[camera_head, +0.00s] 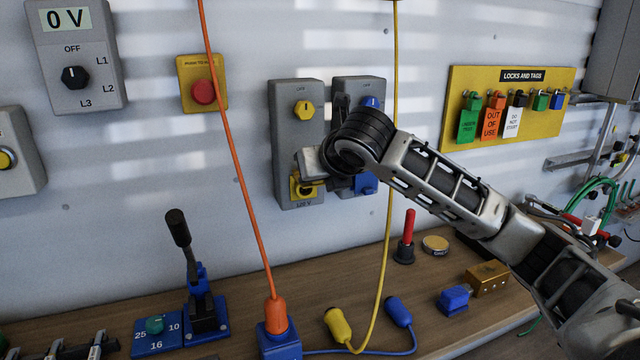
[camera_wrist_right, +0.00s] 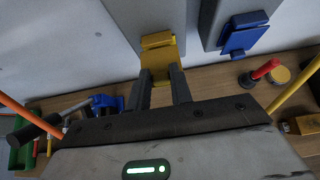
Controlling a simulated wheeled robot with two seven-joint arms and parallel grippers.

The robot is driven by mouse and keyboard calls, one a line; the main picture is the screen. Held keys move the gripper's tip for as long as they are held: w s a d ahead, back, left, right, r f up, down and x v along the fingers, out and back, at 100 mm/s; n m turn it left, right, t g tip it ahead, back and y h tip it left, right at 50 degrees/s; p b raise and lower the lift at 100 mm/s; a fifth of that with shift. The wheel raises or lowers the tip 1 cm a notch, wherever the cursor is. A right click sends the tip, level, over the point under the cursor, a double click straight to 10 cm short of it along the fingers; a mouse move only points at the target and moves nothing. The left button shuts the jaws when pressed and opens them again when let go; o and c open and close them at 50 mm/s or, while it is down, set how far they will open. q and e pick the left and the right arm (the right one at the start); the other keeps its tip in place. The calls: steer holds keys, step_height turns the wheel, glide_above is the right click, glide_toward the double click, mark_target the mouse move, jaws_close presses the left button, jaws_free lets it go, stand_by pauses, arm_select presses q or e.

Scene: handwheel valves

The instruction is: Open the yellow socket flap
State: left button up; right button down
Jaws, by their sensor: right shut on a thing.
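The yellow socket flap (camera_head: 299,188) is low on the left grey socket box (camera_head: 296,125), partly hidden by my right gripper (camera_head: 316,180). In the right wrist view the yellow flap (camera_wrist_right: 163,58) reaches down between the fingers of my right gripper (camera_wrist_right: 161,88). These fingers are shut on the flap's lower part. How far the flap is raised is hard to tell. A yellow knob (camera_head: 304,109) sits above it on the same box. My left gripper is not in view.
The grey box to the right has a blue flap (camera_wrist_right: 242,38), close beside my right gripper. An orange cable (camera_head: 235,165) and a yellow cable (camera_head: 392,180) hang on either side of the boxes. Yellow (camera_head: 338,324) and blue (camera_head: 398,310) plugs lie on the bench.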

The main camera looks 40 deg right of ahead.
steer(key=w+r+g, duration=0.1)
steer(key=g, duration=0.1)
steer(key=w+r+g+y, duration=0.1)
steer(key=r+g, duration=0.1)
steer(key=shift+d, duration=0.2)
steer(key=g, duration=0.1)
steer(key=w+g, duration=0.1)
steer(key=shift+d+r+g+y, duration=0.15)
steer(key=shift+r+g+y, duration=0.15)
steer(key=shift+r, duration=0.05)
steer(key=shift+w+d+r+g+y, duration=0.15)
steer(key=shift+w+g, duration=0.15)
steer(key=shift+g, duration=0.15)
steer(key=shift+w+r+g+y, duration=0.15)
steer(key=shift+w+g, duration=0.15)
steer(key=shift+g, duration=0.15)
steer(key=shift+f, duration=0.1)
steer(key=c, duration=1.2)
jaws_free()
steer(key=shift+w, duration=0.1)
steer(key=shift+c, duration=0.2)
step_height(320, 180, up, 16)
steer(key=s, duration=0.3)
steer(key=shift+a+f, duration=0.2)
steer(key=shift+a, duration=0.15)
